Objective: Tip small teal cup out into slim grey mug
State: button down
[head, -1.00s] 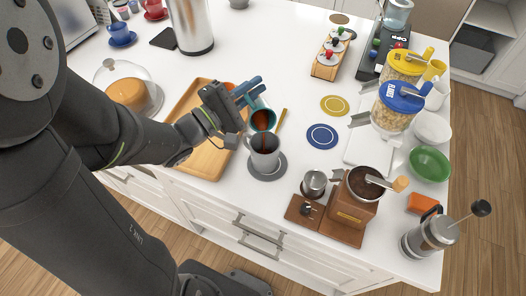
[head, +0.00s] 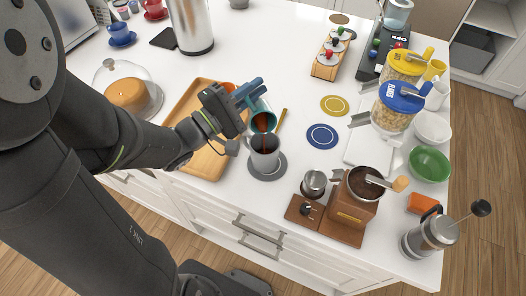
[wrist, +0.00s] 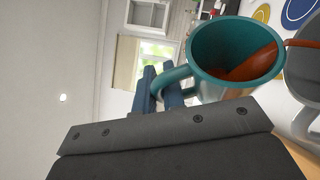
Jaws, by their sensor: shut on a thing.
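The small teal cup (head: 262,106) is held tilted above the slim grey mug (head: 264,158) in the head view. My gripper (head: 246,92) is shut on the teal cup at its handle side. In the wrist view the teal cup (wrist: 232,62) shows its open mouth with brown liquid inside, running over the rim at the right. In the head view a brown stream falls from the cup toward the mug's mouth. The grey mug stands upright on a grey round coaster (head: 267,170). How full the mug is cannot be told.
A wooden tray (head: 205,160) lies behind and left of the mug. A blue coaster (head: 322,136) and a yellow coaster (head: 335,105) lie to the right. A coffee grinder (head: 352,200) stands at the front right. A glass-domed cake stand (head: 128,90) is at the left.

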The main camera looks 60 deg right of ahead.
jog(key=shift+s+a+r, duration=0.1)
jog(key=shift+a, duration=0.05)
dwell(0.3)
jog(key=shift+w+d, duration=0.2)
jog(key=shift+d, duration=0.35)
jog(key=shift+s+a+r+m, duration=0.1)
jog(key=shift+a+m, duration=0.1)
jog(key=shift+m, duration=0.1)
jog(key=shift+s+a+r+m+g, duration=0.1)
jog(key=shift+s+a+m+g, duration=0.1)
jog(key=shift+m+g, duration=0.1)
jog(key=shift+a+r+m+h, duration=0.1)
jog(key=shift+a+m+h, duration=0.05)
jog(key=shift+m+h, duration=0.2)
jog(key=shift+s+a+r+m+g, duration=0.1)
jog(key=shift+s+m+g, duration=0.05)
jog(key=shift+m+g, duration=0.15)
dwell(0.3)
